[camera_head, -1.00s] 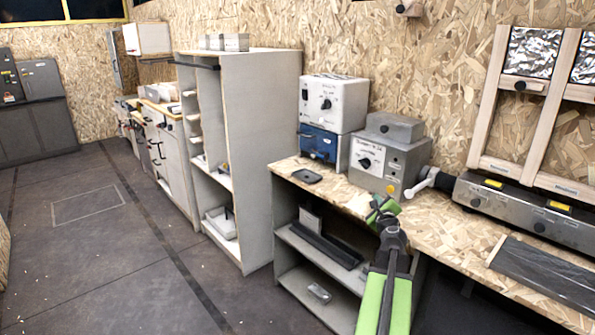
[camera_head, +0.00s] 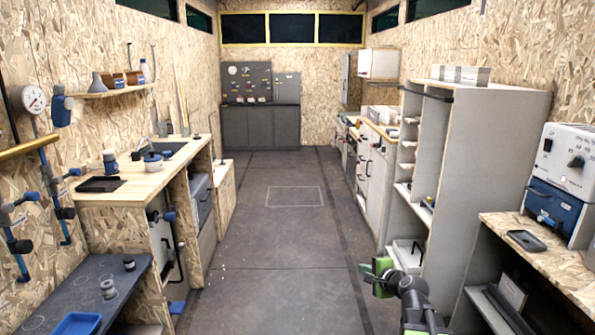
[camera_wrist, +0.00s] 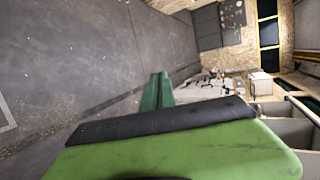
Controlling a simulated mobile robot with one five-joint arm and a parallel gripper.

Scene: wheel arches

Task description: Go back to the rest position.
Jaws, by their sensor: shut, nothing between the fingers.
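My gripper (camera_head: 377,273) shows at the lower right of the head view, in front of the tall white shelf unit. Its green fingers are together with nothing between them. In the wrist view the two green fingertips (camera_wrist: 157,91) lie side by side above the dark floor (camera_wrist: 90,50). The green and black gripper body fills the bottom of that view. My arm (camera_head: 415,305) runs down to the lower edge of the head view.
A clear aisle of dark floor (camera_head: 280,235) runs ahead. On the right stand the white shelf unit (camera_head: 490,150) and a bench with a blue-fronted device (camera_head: 550,205). On the left are a wooden counter (camera_head: 150,185) and a dark low bench (camera_head: 85,285).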

